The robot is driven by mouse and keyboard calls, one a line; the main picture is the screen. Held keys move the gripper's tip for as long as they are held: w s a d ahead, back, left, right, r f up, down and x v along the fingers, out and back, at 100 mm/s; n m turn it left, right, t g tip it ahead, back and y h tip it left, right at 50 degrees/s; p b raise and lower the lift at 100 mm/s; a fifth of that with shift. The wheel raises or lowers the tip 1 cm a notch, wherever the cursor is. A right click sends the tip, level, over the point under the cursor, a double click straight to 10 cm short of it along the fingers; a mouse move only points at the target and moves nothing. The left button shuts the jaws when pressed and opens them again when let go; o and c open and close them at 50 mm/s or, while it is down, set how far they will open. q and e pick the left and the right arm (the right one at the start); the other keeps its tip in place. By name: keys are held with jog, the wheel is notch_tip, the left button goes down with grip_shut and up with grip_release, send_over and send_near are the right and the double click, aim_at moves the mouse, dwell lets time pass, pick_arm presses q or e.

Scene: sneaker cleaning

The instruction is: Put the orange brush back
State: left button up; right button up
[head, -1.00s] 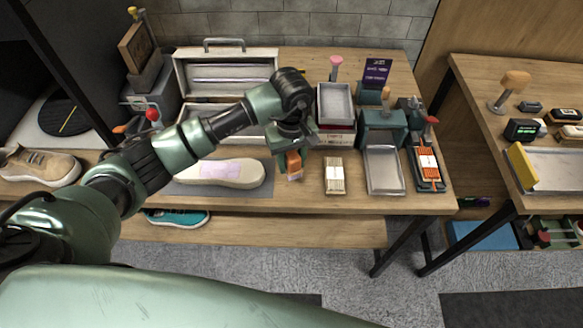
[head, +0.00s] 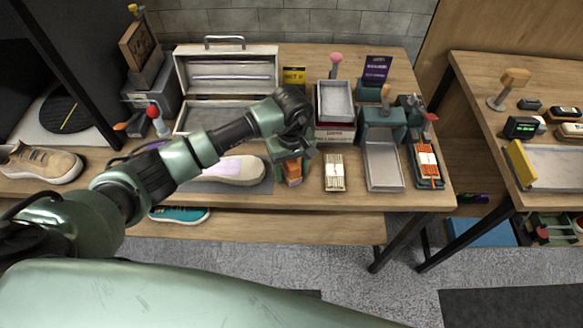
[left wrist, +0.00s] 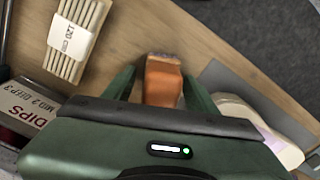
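The orange brush (head: 292,173) is at the front of the table, just right of the pale sneaker (head: 236,170). In the left wrist view the brush (left wrist: 162,82) shows its orange body and a dark purplish end. My left gripper (head: 291,165) is over the brush, one finger on each side. In the left wrist view, a narrow strip of table shows between the left-hand finger and the brush, so the gripper looks open around it. Whether the brush touches the table is hard to tell. My right gripper is not in view.
A banded bundle of wooden sticks (head: 334,172) lies close right of the brush. Beyond are a metal tray (head: 384,167), an orange-and-white pack (head: 427,164) and a grey bin (head: 335,102). An open toolbox (head: 225,75) stands behind. The table's front edge is near.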

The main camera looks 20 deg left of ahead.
pick_arm(q)
jog(key=shift+r, duration=0.1)
jog(key=shift+w+r, duration=0.1)
jog(key=shift+r, duration=0.15)
notch_tip(320, 180, up, 10)
jog(key=b, duration=0.3)
jog(key=shift+r, duration=0.8)
